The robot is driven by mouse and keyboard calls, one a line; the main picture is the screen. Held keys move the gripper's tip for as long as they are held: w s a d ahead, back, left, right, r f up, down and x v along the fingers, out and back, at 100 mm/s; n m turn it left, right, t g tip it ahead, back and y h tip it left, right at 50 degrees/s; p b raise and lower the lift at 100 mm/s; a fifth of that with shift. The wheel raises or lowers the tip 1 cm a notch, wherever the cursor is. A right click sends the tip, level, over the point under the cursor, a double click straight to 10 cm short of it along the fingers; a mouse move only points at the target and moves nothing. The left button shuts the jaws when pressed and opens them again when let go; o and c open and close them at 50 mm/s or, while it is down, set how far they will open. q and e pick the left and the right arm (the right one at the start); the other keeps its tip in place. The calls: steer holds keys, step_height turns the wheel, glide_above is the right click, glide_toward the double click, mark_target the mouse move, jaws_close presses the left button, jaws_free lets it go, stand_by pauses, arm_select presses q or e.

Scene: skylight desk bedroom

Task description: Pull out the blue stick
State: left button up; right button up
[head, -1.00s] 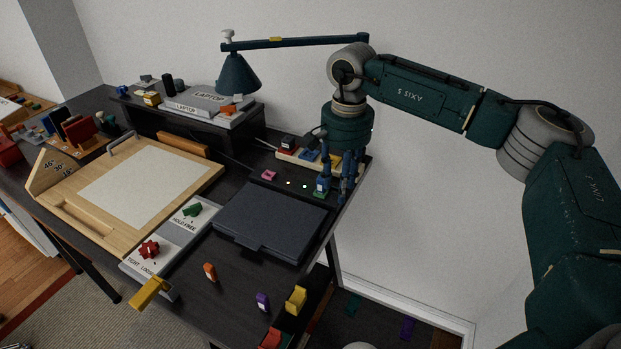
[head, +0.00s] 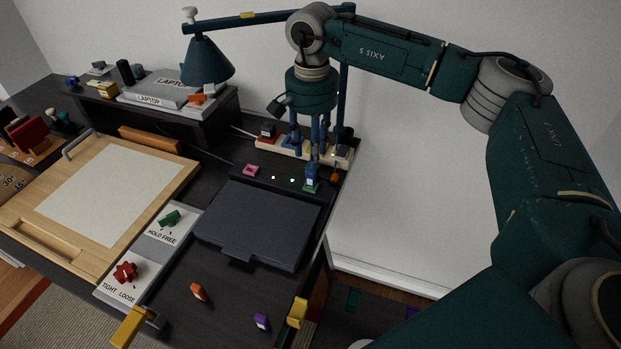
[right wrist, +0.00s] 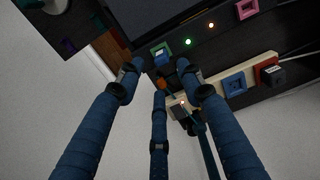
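The blue stick (head: 312,175) stands in a green-framed port (head: 311,188) on the dark strip behind the closed dark panel. In the right wrist view, the blue stick (right wrist: 160,54) and its green frame show just beyond the fingertips. My right gripper (head: 309,154) points down close to the stick in the head view. In the right wrist view its blue fingers (right wrist: 158,80) are spread with nothing between them; I cannot tell whether any finger touches the stick. My left gripper is not in view.
A pink port (head: 250,170) and two small lights lie left of the stick. A cream power strip (head: 270,149) with several sockets and plugs stands behind. The dark panel (head: 258,222) lies in front. A lamp (head: 207,62) stands at the back.

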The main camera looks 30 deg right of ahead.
mark_target(311, 171)
step_height(311, 171, down, 4)
steer(key=shift+w+b, duration=0.15)
steer(key=shift+b, duration=1.05)
step_height(311, 171, down, 4)
steer(key=shift+r+b, duration=0.15)
steer(key=shift+b, duration=1.05)
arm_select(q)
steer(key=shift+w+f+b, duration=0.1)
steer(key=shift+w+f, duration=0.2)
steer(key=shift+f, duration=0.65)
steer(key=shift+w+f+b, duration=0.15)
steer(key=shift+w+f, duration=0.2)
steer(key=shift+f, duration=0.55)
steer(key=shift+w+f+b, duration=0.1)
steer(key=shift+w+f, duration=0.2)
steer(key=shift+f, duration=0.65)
arm_select(e)
steer(key=shift+f, duration=0.6)
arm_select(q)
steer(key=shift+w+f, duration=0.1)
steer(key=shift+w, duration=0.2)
arm_select(e)
steer(key=shift+c, duration=0.3)
jaws_close()
steer(key=shift+r, duration=0.15)
